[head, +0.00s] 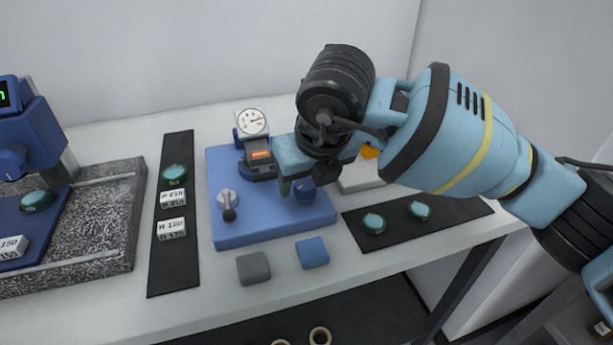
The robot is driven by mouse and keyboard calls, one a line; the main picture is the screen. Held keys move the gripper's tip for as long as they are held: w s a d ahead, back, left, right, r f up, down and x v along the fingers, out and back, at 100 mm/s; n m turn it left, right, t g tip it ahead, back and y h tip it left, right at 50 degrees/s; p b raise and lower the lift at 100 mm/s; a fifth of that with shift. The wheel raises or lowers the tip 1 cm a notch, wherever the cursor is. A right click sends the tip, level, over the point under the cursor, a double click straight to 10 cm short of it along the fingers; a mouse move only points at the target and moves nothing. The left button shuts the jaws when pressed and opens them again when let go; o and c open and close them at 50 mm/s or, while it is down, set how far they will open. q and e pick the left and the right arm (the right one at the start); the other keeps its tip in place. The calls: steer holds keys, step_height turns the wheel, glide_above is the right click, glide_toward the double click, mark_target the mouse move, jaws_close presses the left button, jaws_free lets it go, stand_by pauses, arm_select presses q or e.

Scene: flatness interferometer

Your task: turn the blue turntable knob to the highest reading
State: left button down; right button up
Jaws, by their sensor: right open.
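A blue base plate (265,232) sits on the table at the centre. A dark blue round knob (306,191) shows on its right part, partly hidden by my right gripper (290,187). The gripper is open and points down at the knob; I cannot tell whether its fingers touch it. A round white dial gauge (252,122) stands at the back of the plate; its reading is too small to make out. My left gripper is not in view.
A grey block (253,268) and a blue block (312,252) lie in front of the plate. A blue instrument (35,135) stands on a speckled slab (110,225) at the left.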

steer(key=v, duration=0.8)
steer(key=shift+w, duration=0.1)
